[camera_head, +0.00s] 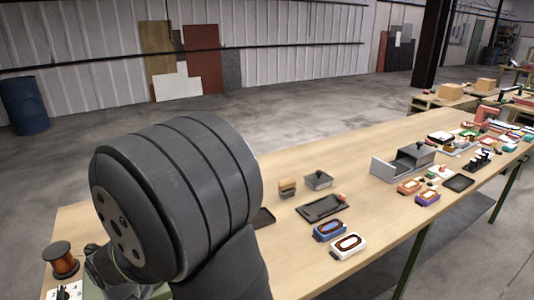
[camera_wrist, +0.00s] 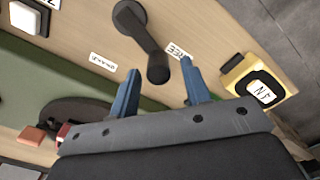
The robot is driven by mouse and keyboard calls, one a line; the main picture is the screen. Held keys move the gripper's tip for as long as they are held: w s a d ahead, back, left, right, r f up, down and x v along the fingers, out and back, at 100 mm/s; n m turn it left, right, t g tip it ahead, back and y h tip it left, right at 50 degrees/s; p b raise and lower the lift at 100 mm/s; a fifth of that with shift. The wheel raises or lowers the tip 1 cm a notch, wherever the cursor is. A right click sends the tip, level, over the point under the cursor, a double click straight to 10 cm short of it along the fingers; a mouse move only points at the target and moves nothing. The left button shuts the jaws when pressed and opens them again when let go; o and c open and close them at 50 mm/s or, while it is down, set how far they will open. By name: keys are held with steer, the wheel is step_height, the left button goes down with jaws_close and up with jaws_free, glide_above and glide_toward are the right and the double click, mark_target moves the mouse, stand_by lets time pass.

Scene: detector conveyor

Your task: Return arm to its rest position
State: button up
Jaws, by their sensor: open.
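In the wrist view my gripper (camera_wrist: 160,67) is open, with its two blue fingers apart. A dark lever (camera_wrist: 142,32) with a rounded knob end shows between and beyond the fingertips. I cannot tell how far the fingers are from it, but nothing is clamped between them. In the head view my large dark arm link fills the lower left and hides the gripper.
Near the lever are small white labels (camera_wrist: 103,62), a yellow block (camera_wrist: 252,82) and a white button (camera_wrist: 25,17). The long wooden table (camera_head: 310,165) holds a wire spool (camera_head: 61,260), a dark tray (camera_head: 322,207), a grey open box (camera_head: 404,163) and several small coloured cases.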

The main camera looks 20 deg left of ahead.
steer(key=shift+f, duration=0.75)
step_height(320, 180, up, 17)
step_height(320, 180, down, 17)
steer(key=shift+f, duration=0.15)
steer(key=shift+w+a+m, duration=0.1)
steer(key=shift+w+m, duration=0.15)
steer(key=shift+m, duration=0.25)
steer(key=shift+w+a+m, duration=0.15)
steer(key=shift+w+m, duration=0.55)
steer(key=shift+m, duration=0.7)
steer(key=shift+o, duration=0.4)
